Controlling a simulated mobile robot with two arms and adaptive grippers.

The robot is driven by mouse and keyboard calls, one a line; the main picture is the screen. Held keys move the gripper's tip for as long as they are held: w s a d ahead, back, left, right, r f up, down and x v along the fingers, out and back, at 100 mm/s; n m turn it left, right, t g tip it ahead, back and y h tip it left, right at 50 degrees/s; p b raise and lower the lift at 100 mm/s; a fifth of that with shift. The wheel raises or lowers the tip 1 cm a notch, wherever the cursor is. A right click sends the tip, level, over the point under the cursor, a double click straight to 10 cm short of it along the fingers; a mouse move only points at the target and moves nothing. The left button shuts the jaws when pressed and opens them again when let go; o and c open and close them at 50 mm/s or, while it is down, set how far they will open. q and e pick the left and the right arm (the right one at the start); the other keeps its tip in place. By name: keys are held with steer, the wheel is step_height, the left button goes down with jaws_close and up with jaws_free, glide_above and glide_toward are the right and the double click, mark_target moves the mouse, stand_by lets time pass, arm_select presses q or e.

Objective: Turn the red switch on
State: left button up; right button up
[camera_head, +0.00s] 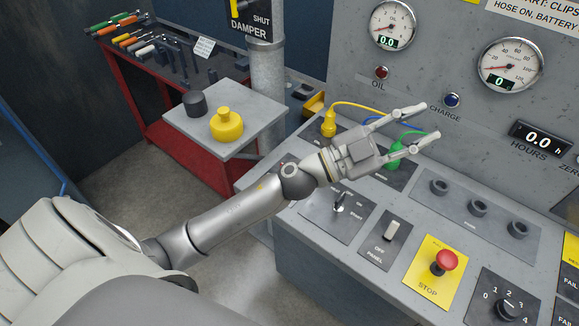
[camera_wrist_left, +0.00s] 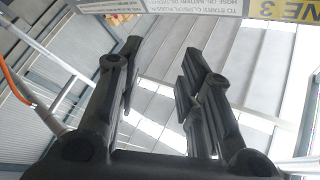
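My left gripper (camera_head: 430,122) is open and empty. It is raised over the back of the console, well above and behind the red button, with its fingers pointing right. The left wrist view shows the same open fingers (camera_wrist_left: 163,62) with nothing between them. The button is not visible in that view. My right gripper is not in view.
Yellow (camera_head: 328,124) and green (camera_head: 394,155) cable plugs stand near my left gripper. The gauge wall rises behind. A tool cart (camera_head: 165,100) is at left.

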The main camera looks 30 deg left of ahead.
arm_select(q)
steer(key=s+d+f+m+g+h, duration=0.2)
steer(key=d+m+g+h, duration=0.15)
steer(key=m+g, duration=0.3)
steer(key=a+f+m+g+y, duration=0.3)
steer(key=f+g+y, duration=0.4)
steer(key=f, duration=0.4)
steer(key=w+a+f+n+g+y, duration=0.1)
steer(key=a+n+y, duration=0.35)
steer(key=a, duration=0.85)
steer(key=w+a+f+n+g+y, duration=0.1)
steer(key=a+f+n+g+y, duration=0.1)
steer(key=a+y, duration=0.85)
steer(key=f+h+p, duration=0.1)
steer(key=f, duration=0.2)
steer(key=a+f+h+p, duration=0.1)
steer(key=f, duration=0.2)
steer(key=a+f+h, duration=0.1)
steer(key=f, duration=0.2)
steer(key=shift+s+a+p, duration=0.2)
steer(key=shift+a+p, duration=0.05)
steer(key=shift+p, duration=0.15)
steer(key=shift+f, duration=0.7)
jaws_close()
